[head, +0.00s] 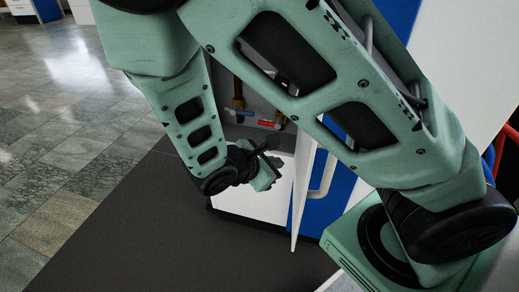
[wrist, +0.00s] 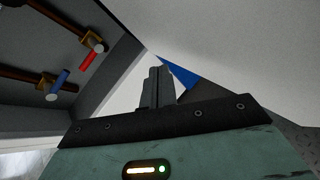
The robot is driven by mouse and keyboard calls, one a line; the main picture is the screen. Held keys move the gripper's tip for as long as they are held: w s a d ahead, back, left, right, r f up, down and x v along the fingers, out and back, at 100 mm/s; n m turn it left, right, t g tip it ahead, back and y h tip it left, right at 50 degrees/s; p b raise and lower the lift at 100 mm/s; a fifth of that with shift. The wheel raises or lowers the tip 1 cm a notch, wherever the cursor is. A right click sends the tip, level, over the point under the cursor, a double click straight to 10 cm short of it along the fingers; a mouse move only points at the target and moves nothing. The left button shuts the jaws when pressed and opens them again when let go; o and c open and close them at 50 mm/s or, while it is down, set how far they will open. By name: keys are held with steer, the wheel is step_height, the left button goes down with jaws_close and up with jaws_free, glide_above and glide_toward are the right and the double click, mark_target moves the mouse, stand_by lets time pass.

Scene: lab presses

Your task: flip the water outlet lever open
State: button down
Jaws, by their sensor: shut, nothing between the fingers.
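Two small valve levers show in the wrist view at upper left, a red lever (wrist: 88,61) and a blue lever (wrist: 60,83). Each sits at a brass fitting on a pipe inside a grey recess. The pictures do not tell me which one is the water outlet lever. In the head view the blue lever (head: 237,113) and red lever (head: 267,124) show between my arm links. My gripper (head: 269,178) is below them there, apart from both. In the wrist view my gripper (wrist: 158,85) has its fingers together and empty, with the levers off to its left.
An open white door (head: 303,190) stands just right of my gripper, close to it. A blue and white cabinet with a pale handle (head: 323,174) is behind it. A dark mat (head: 150,220) covers the floor at left, which is clear.

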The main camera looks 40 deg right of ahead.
steer(key=w+f+n+t+h+b, duration=0.3)
steer(key=w+f+n+t+b, duration=0.3)
steer(key=w+b, duration=0.5)
steer(key=n+t, duration=0.2)
steer(key=t, duration=0.1)
steer(key=shift+w+d+f+n+b, duration=0.2)
steer(key=shift+w+d+n+b, duration=0.1)
steer(key=shift+w+n, duration=0.1)
steer(key=shift+d, duration=0.1)
steer(key=b+x, duration=0.5)
steer(key=x, duration=0.3)
steer(key=shift+w+d, duration=0.2)
steer(key=shift+w+d+r, duration=0.25)
steer(key=shift+w+d, duration=0.1)
steer(key=shift+d, duration=0.15)
